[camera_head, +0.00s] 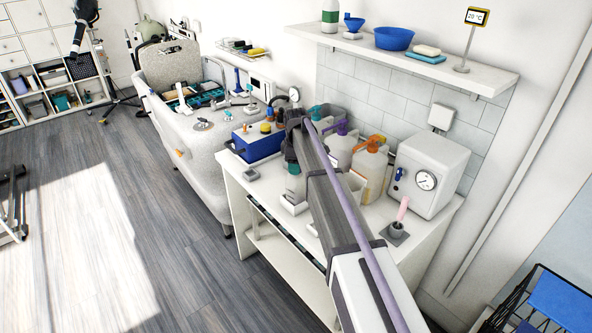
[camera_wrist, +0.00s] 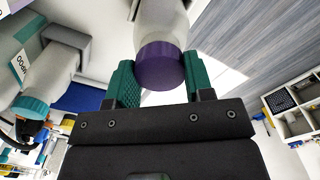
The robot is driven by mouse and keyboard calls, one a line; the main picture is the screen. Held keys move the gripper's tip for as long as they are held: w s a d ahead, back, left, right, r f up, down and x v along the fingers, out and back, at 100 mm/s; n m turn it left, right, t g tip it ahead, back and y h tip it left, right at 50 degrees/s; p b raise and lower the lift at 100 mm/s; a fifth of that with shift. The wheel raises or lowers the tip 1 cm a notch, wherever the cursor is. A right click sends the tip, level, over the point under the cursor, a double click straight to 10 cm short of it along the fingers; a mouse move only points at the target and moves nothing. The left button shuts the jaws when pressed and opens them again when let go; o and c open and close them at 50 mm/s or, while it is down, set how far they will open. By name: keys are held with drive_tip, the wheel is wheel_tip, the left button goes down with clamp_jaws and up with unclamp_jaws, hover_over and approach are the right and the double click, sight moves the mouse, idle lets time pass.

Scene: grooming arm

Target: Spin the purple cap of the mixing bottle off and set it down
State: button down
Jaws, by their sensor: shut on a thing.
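In the wrist view, the purple cap (camera_wrist: 160,66) sits on the end of the whitish, translucent mixing bottle (camera_wrist: 163,22). The bottle runs out of the top of the picture. My gripper (camera_wrist: 160,78) has its teal fingers on either side of the cap and is shut on it. The cap and bottle look in line, with no clear gap between them. In the head view, my arm hides the bottle and cap; only a little teal of my gripper (camera_head: 293,168) shows above the white table (camera_head: 322,213).
In the head view, pump bottles (camera_head: 371,168) stand along the wall, with a white box with a dial (camera_head: 428,172) to their right. A blue box (camera_head: 258,144) is at the table's left end. In the wrist view, a teal-capped bottle (camera_wrist: 42,80) is close on the left.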

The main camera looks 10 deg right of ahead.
drive_tip(key=n, duration=0.7)
drive_tip(key=shift+n, duration=1.1)
drive_tip(key=n, duration=0.3)
drive_tip(key=shift+r, duration=0.2)
drive_tip(key=shift+r+p, duration=2.2)
drive_tip(key=shift+p, duration=0.15)
